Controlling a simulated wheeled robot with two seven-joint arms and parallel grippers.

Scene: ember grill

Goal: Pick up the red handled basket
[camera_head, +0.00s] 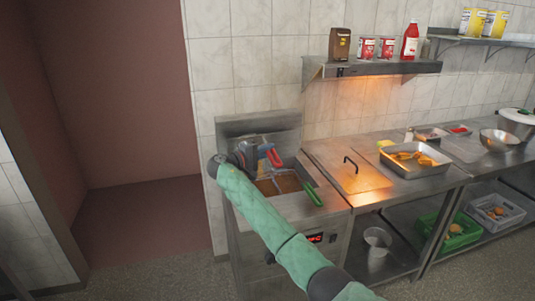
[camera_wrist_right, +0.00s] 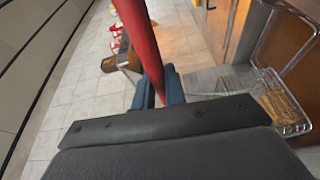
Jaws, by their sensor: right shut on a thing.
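The red handle (camera_head: 273,157) of a basket stands up at the deep fryer, on its left side in the head view. My right gripper (camera_head: 248,155) is at this handle, with my green-sleeved arm reaching up to it from below. In the right wrist view the red handle (camera_wrist_right: 141,38) runs between the dark blue fingers (camera_wrist_right: 159,90), which are shut on it. The red-handled basket itself is mostly hidden by my gripper and wrist in the head view. My left gripper is in neither view.
A second basket with a green handle (camera_head: 313,194) sits in the fryer (camera_head: 258,124). A wire basket with golden food (camera_wrist_right: 285,108) shows in the right wrist view; I cannot tell which one it is. A steel counter (camera_head: 335,165) with a food tray (camera_head: 437,168) stands to the right.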

